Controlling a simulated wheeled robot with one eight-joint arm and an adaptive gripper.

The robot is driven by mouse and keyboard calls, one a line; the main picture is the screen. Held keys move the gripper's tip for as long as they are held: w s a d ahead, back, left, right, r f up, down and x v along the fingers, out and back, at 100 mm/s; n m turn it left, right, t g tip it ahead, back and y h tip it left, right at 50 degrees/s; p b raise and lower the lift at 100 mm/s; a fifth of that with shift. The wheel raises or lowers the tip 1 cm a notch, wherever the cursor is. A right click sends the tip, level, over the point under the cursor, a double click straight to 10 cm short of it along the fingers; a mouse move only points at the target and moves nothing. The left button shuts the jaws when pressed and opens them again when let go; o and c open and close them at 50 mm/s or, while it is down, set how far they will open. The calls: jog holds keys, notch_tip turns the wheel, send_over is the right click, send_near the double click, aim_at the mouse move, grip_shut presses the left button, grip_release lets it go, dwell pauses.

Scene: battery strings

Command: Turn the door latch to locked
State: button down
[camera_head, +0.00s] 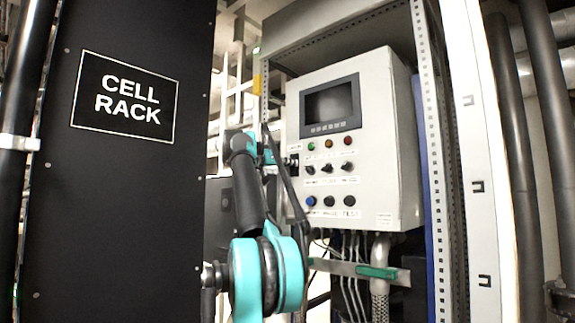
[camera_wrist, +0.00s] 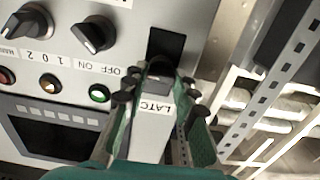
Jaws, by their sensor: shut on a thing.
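The cabinet face carries a screen (camera_head: 332,104), indicator lamps, black selector knobs (camera_wrist: 94,36) and a blue button (camera_head: 311,201). The black cell rack panel (camera_head: 120,200) stands close left of my arm.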

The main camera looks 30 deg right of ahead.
jog(key=shift+n, duration=0.4)
jog(key=n, duration=0.8)
jog(key=shift+w, duration=0.15)
jog(key=n, duration=0.5)
jog(key=shift+a+f, duration=0.1)
jog(key=shift+f, duration=0.05)
jog(key=shift+n, duration=2)
jog(key=c, duration=1.2)
grip_release()
